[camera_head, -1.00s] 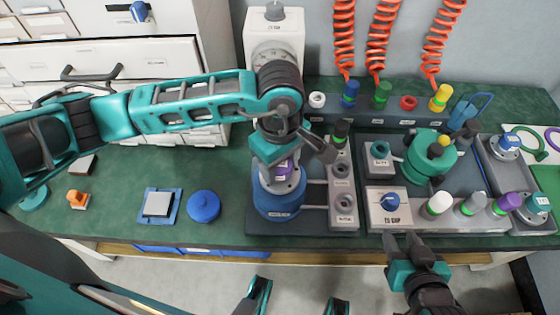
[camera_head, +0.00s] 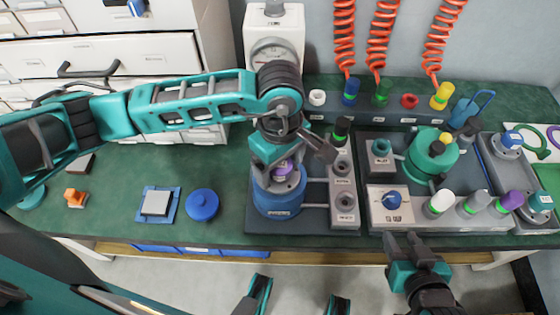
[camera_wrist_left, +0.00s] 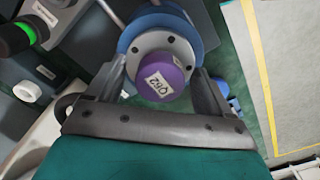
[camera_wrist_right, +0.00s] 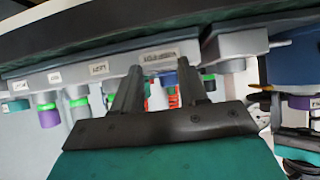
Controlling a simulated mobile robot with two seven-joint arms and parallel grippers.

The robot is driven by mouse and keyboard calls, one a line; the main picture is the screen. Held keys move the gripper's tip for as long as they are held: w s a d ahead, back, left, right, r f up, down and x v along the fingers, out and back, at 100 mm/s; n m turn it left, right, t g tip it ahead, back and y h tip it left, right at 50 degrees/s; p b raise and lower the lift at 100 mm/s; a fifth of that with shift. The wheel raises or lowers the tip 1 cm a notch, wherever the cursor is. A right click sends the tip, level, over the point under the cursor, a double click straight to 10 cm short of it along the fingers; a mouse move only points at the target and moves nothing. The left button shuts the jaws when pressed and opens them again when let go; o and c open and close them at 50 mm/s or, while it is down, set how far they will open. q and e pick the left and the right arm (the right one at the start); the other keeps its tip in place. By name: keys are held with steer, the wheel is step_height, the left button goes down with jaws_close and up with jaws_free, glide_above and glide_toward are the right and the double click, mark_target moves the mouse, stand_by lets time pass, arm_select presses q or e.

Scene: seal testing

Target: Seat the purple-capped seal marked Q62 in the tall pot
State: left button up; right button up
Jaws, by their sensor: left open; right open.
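The purple-capped seal (camera_wrist_left: 163,78) reads Q62 in the left wrist view; its cap (camera_head: 283,167) also shows in the head view. It stands at the centre of the grey, bolted top of the blue tall pot (camera_head: 277,203). The pot also shows in the left wrist view (camera_wrist_left: 203,22). How deep the seal sits is hidden under the cap. My left gripper (camera_wrist_left: 158,84) is open, with one finger on each side of the cap and a gap visible on the left side. My right gripper (camera_head: 403,240) is open and empty at the bench's front edge.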

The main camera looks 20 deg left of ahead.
arm_select(q)
steer(key=shift+r, duration=0.25)
arm_select(e)
steer(key=r, duration=0.1)
steer(key=a+r, duration=0.1)
steer(key=shift+w+a+r, duration=0.3)
steer(key=shift+w+r, duration=0.05)
steer(key=shift+w, duration=0.05)
steer(key=shift+s+d+r+p, duration=0.1)
steer(key=shift+d+r+p, duration=0.2)
steer(key=shift+p, duration=0.55)
arm_select(q)
step_height(320, 180, up, 12)
steer(key=shift+r, duration=0.2)
arm_select(e)
steer(key=shift+s+f, duration=0.1)
steer(key=shift+f, duration=0.1)
